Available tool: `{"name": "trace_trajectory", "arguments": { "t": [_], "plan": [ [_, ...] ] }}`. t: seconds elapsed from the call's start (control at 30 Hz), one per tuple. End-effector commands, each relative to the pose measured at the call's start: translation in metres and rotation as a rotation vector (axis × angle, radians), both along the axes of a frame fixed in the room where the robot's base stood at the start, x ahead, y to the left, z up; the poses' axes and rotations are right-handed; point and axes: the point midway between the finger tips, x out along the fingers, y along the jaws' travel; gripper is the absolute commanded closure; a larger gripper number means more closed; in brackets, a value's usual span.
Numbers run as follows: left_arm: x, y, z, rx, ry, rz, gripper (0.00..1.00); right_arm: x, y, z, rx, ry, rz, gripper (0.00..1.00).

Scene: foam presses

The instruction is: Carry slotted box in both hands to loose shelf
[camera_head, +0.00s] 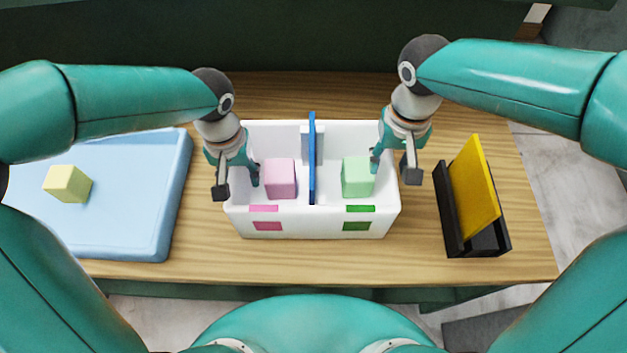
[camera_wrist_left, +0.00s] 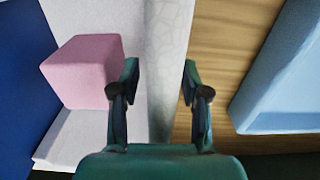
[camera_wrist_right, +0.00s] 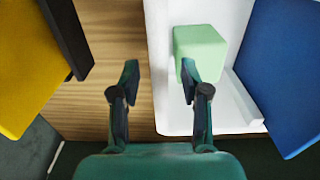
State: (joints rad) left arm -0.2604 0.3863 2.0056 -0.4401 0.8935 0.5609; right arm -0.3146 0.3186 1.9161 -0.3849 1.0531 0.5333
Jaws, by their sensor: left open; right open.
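The slotted box (camera_head: 315,222) is a white open box in the middle of the wooden table, with pink and green marks on its front. A blue divider (camera_head: 312,158) stands upright in its middle. A pink cube (camera_head: 280,179) lies in the left compartment and a green cube (camera_head: 357,177) in the right one. My left gripper (camera_head: 238,187) is open, its fingers on either side of the box's left wall (camera_wrist_left: 168,65). My right gripper (camera_head: 393,170) is open, its fingers on either side of the right wall (camera_wrist_right: 158,75). I cannot tell which thing is the loose shelf.
A light blue tray (camera_head: 130,220) with a yellow cube (camera_head: 68,184) on it lies left of the box. A black holder (camera_head: 475,246) with a slanted yellow panel (camera_head: 474,187) stands on the right. Bare wood (camera_head: 290,90) shows behind the box.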

Motion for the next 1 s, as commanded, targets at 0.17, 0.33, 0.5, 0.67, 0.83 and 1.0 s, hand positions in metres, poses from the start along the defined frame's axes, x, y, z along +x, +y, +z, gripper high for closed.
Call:
{"name": "trace_trajectory", "arguments": {
  "t": [0.17,0.33,0.5,0.67,0.83,1.0],
  "plan": [
    [0.0001,0.0001,-0.0066,-0.001,-0.001,0.002,0.54,-0.0001,-0.0001,-0.0067,0.001,0.000,-0.001,0.54],
    [0.0001,0.0002,-0.0069,-0.001,-0.001,0.002,0.54,-0.0001,0.0001,-0.0069,0.001,0.000,0.000,0.54],
    [0.0000,0.0002,-0.0067,-0.001,-0.001,0.002,0.69,0.0000,0.0002,-0.0068,0.000,0.000,0.001,0.69],
    [0.0000,0.0003,-0.0066,-0.001,-0.001,0.002,0.96,0.0000,0.0004,-0.0067,0.000,0.000,0.001,0.96],
    [0.0000,0.0004,-0.0065,-0.001,-0.001,0.002,1.00,0.0001,0.0005,-0.0066,0.000,0.000,0.001,1.00],
    [0.0000,0.0005,-0.0062,-0.001,-0.001,0.003,1.00,0.0002,0.0006,-0.0063,0.000,-0.001,0.002,1.00]
  ]
}}
